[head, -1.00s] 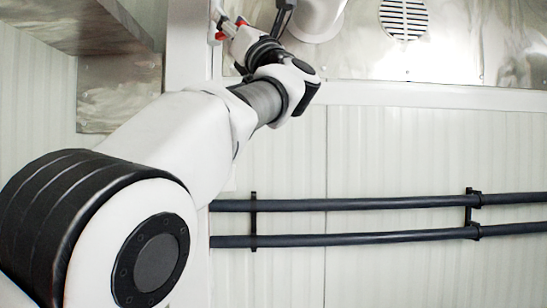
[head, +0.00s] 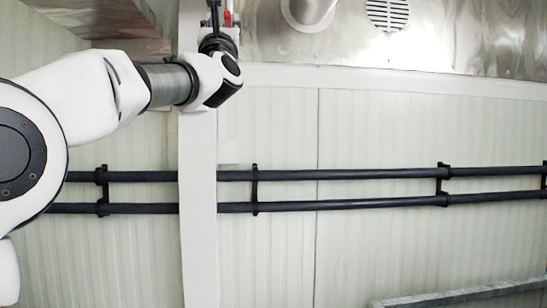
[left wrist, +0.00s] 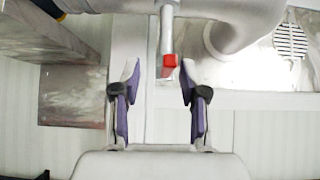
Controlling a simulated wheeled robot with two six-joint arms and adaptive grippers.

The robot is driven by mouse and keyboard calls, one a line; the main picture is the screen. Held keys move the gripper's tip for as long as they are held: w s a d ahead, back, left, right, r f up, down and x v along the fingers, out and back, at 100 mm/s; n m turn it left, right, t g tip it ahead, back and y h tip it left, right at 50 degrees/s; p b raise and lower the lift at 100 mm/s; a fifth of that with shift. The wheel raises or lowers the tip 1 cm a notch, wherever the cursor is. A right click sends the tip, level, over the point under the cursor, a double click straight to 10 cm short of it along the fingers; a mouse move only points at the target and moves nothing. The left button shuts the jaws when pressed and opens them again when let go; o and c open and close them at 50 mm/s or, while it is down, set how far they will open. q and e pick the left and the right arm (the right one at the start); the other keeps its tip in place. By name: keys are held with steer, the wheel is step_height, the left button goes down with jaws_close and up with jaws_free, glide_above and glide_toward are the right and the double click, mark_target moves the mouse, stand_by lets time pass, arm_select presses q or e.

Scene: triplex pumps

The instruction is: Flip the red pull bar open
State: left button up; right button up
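The red pull bar shows in the left wrist view as a pale bar with a red end (left wrist: 169,61) coming down from the top. It shows as a small red patch (head: 228,18) at the top of the head view. My left gripper (left wrist: 160,75) is open, with one finger on each side of the red end. The red end lies between the fingers in the picture, closer to the right one; I cannot tell the depth gap. In the head view the left gripper (head: 214,12) is partly cut off by the top edge. My right gripper is not in view.
A white upright post (head: 197,200) stands below my left wrist. Two dark horizontal pipes (head: 330,174) run along the pale panelled wall. A round vent (head: 387,14) and a pale pipe (head: 308,14) are at top. A metal rail (head: 455,297) is at lower right.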

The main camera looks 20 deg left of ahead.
arm_select(q)
steer(key=w+d+f+m+h+b, duration=0.1)
steer(key=w+f+m, duration=0.3)
steer(key=f, duration=0.7)
steer(key=w+d+f+m+g+h+b, duration=0.1)
steer(key=w+f+m+h, duration=0.3)
steer(key=f, duration=0.8)
steer(key=w+d+f+m+g+h+b, duration=0.1)
steer(key=w+f+m, duration=0.4)
steer(key=f, duration=0.7)
steer(key=shift+w+d+f+m+h, duration=0.15)
steer(key=shift+w+d+m+h, duration=0.15)
steer(key=shift+w+d+h, duration=0.7)
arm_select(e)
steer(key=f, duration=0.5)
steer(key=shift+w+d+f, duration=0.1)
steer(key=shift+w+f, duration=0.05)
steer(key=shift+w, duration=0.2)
arm_select(q)
steer(key=shift+w+a, duration=0.2)
